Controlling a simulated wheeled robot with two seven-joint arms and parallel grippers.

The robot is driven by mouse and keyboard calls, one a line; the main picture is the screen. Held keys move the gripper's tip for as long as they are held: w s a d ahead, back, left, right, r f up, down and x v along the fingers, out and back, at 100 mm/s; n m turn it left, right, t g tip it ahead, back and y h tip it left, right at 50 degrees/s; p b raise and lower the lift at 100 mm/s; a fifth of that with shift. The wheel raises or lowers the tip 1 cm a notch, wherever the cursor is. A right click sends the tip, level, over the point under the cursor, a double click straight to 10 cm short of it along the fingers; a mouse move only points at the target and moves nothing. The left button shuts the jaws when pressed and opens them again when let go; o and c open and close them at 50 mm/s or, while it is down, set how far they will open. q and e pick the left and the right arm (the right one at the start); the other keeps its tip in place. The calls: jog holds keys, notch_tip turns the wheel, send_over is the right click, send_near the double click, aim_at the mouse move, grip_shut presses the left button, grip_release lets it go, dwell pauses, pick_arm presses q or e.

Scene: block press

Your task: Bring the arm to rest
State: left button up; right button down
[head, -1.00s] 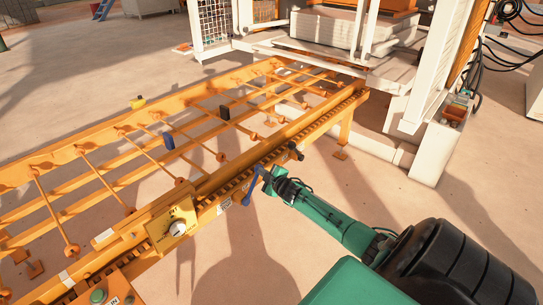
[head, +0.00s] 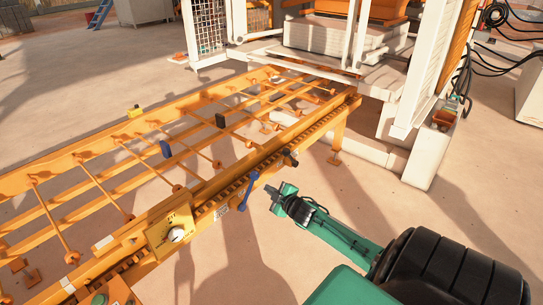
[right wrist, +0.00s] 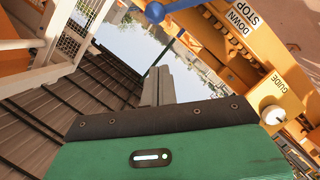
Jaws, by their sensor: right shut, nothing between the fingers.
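My right gripper (head: 272,201) is in the lower middle of the head view, at the end of my green arm. It is shut and empty, over bare floor just right of the orange roller conveyor (head: 150,222). A blue lever (head: 248,191) on the conveyor's near side is left of the gripper, with a visible gap between them. In the right wrist view the closed grey fingers (right wrist: 158,88) stand up past the green gripper body, with nothing between them. A blue lever end (right wrist: 155,12) shows above them. My left gripper is out of view.
A yellow box with a white knob (head: 176,235) sits on the conveyor's near rail. The white-framed press (head: 330,40) stands at the far end. Floor right of the conveyor (head: 330,195) is clear.

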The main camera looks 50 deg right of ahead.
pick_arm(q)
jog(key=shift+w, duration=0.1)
pick_arm(e)
jog(key=shift+s+r, duration=0.15)
jog(key=shift+s, duration=0.2)
jog(key=shift+a, duration=0.1)
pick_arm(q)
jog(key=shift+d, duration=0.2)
